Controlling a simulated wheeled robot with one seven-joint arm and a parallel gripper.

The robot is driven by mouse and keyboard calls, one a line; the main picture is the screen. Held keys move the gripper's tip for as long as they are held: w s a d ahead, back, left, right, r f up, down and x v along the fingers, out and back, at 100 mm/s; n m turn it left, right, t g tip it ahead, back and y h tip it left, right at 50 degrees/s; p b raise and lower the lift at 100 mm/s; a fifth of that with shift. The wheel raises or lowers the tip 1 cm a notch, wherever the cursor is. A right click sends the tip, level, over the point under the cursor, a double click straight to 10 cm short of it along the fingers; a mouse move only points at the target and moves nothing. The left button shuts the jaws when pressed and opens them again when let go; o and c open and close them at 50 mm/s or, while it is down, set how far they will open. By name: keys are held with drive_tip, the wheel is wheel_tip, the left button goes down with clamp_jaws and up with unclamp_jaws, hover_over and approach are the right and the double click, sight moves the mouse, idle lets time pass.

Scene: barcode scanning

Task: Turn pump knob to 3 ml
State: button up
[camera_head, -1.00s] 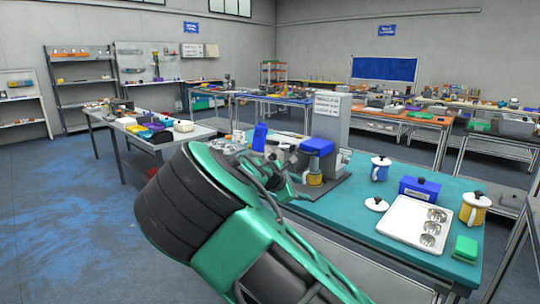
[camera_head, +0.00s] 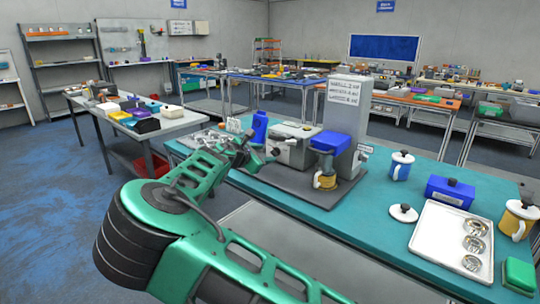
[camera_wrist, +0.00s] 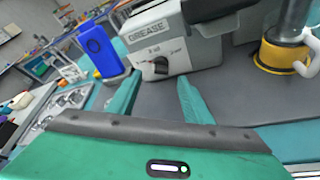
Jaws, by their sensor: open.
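The grey pump (camera_head: 293,148), marked GREASE, stands on a dark base plate on the teal table. In the wrist view, its black round knob (camera_wrist: 161,66) sits on the front face, with small markings around it. I cannot read the knob's setting for certain. My gripper (camera_wrist: 158,82) is open and empty, its two green fingers on either side of the knob as seen from the wrist, apparently still short of it. In the head view, my gripper (camera_head: 255,160) is just left of the pump front, and the knob is not clear there.
A white tray (camera_head: 429,249) lies farther right. The table's front middle is clear.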

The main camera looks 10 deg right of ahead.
sight(273, 152)
drive_tip(key=x, duration=0.6)
drive_tip(key=shift+w+d+f, duration=0.1)
drive_tip(key=shift+w+d, duration=0.05)
drive_tip(key=shift+c, duration=0.7)
drive_tip(key=c, duration=0.9)
